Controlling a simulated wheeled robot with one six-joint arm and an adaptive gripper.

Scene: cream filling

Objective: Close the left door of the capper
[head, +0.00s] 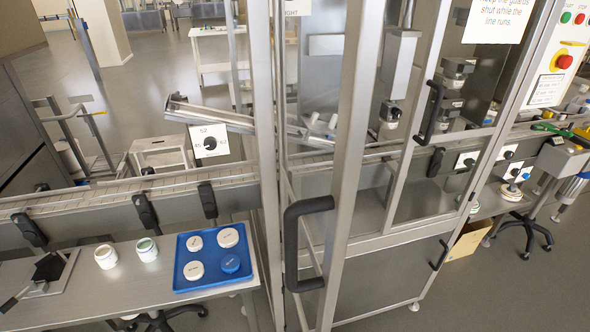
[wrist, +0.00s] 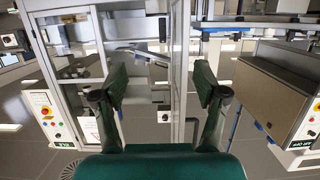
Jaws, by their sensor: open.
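The capper (head: 390,170) is a metal-framed guard cabinet with clear panels, standing across the conveyor. Its left door (head: 345,130) stands swung out toward me in the head view, with a long black handle (head: 290,245) on its frame. A second black handle (head: 432,115) sits on the door to the right. My gripper (wrist: 160,82) shows in the wrist view with its two green-padded fingers wide apart and nothing between them. A framed clear cabinet lies beyond the fingers there; I cannot tell which door it shows. I do not make out the gripper in the head view.
A bench at lower left holds a blue tray (head: 213,285) with several round lids and two small jars (head: 105,257). The conveyor (head: 130,200) runs behind it. A control panel (head: 560,65) with a red button is at upper right. Grey floor is free at lower right.

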